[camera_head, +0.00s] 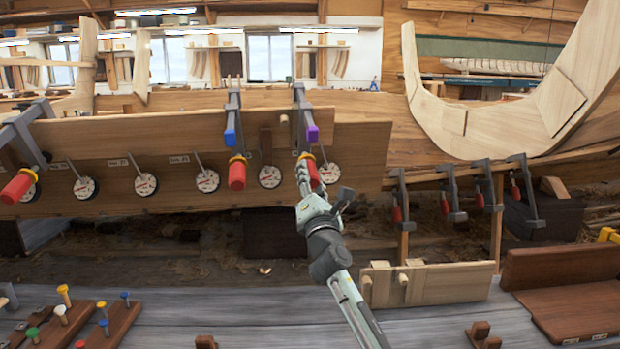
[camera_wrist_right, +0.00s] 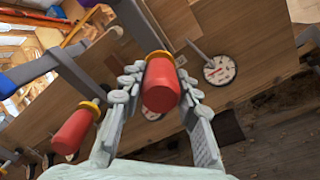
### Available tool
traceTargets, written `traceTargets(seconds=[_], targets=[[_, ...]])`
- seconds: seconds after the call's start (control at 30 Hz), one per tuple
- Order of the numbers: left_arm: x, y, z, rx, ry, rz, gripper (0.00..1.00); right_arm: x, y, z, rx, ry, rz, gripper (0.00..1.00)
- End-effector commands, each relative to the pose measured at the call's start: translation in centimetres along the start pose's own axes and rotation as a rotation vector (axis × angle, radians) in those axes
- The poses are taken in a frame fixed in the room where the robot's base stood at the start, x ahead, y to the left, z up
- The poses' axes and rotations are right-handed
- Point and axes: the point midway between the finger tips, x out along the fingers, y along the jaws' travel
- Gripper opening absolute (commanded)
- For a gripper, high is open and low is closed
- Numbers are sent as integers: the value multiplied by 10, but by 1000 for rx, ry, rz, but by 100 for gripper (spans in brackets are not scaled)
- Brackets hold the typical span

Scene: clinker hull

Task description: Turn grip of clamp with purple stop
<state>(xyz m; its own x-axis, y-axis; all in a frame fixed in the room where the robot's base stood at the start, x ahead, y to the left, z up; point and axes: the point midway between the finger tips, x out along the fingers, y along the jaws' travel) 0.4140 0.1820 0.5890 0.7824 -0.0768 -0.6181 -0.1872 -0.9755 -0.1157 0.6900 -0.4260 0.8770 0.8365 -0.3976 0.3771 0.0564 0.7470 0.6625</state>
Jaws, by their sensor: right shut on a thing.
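The clamp with the purple stop (camera_head: 312,134) hangs over the top edge of the plank, right of the clamp with the blue stop (camera_head: 230,138). Its red grip (camera_head: 312,172) is partly hidden behind my right gripper (camera_head: 305,172). In the right wrist view, my right gripper (camera_wrist_right: 160,90) is shut on this red grip (camera_wrist_right: 160,86), one finger on each side. A yellow collar (camera_wrist_right: 160,54) shows at the grip's far end. The purple stop does not show clearly in the right wrist view. My left gripper is in neither view.
A neighbouring red grip (camera_wrist_right: 76,131) is close on the left in the right wrist view. Round dials (camera_head: 207,181) line the plank (camera_head: 110,145). Several spare clamps (camera_head: 485,185) hang at the right. The grey bench (camera_head: 240,305) in front carries peg boards and wooden blocks.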

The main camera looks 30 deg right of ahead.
Motion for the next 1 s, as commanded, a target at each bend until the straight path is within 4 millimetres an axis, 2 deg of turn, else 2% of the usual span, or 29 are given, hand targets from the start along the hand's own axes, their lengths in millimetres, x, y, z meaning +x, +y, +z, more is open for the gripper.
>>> traceTargets(seconds=[0.6,0.63,0.7,0.8,1.0], targets=[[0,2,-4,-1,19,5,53,0,0,0,49,0,-2,3],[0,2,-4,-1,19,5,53,0,0,0,49,0,-2,33],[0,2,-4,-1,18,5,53,0,0,0,49,0,-2,41],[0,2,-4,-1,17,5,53,0,0,0,49,0,-1,53],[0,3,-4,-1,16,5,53,0,0,0,48,0,-1,53]])
